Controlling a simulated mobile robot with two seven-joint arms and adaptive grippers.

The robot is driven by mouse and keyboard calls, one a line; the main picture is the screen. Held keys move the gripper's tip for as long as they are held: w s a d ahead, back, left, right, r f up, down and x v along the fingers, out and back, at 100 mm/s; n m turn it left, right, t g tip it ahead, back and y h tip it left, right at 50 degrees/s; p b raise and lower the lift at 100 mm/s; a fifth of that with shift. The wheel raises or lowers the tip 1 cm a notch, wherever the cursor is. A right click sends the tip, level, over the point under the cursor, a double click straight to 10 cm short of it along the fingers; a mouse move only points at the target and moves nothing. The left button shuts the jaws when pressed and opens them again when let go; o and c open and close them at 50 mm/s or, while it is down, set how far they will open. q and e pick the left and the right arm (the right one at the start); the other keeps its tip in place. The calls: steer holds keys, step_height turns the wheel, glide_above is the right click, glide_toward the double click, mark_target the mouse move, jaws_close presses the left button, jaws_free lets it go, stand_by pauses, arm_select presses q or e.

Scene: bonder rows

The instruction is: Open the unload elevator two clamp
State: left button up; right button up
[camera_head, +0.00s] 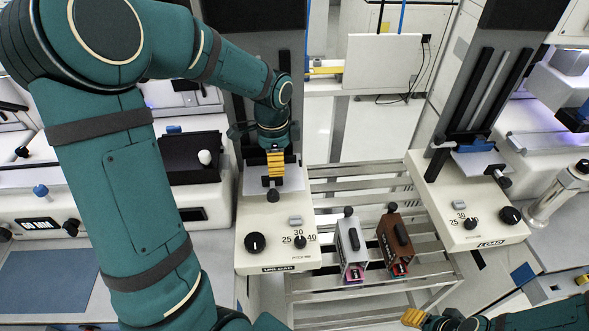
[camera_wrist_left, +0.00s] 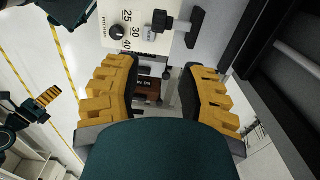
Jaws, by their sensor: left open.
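The unload elevator (camera_head: 255,220) is a cream unit labelled UNLOAD with a dark upright column, left of centre in the head view. Its clamp (camera_head: 272,196), a black knob and lever, sits at the front of its pale platform. The clamp also shows at the top of the left wrist view (camera_wrist_left: 161,20). My left gripper (camera_head: 276,172) points down over the platform just behind the clamp, partly hiding it. Its yellow fingers are wide apart in the left wrist view (camera_wrist_left: 160,90) with nothing gripped. My right gripper (camera_head: 413,318) is at the bottom edge, its opening unclear.
A LOAD elevator (camera_head: 455,225) stands to the right. Between them, a slatted metal rack (camera_head: 345,296) holds a grey magazine (camera_head: 351,245) and a brown magazine (camera_head: 393,243) with black handles. A black tray (camera_head: 185,160) lies left of the unload column.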

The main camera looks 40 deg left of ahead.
mark_target(275, 193)
arm_select(q)
steer(key=f, duration=0.8)
steer(key=f+b, duration=0.1)
steer(key=f, duration=0.3)
steer(key=shift+s+a+f, duration=0.2)
steer(key=shift+s+f, duration=0.15)
steer(key=shift+f, duration=0.05)
steer(key=shift+c, duration=0.4)
jaws_close()
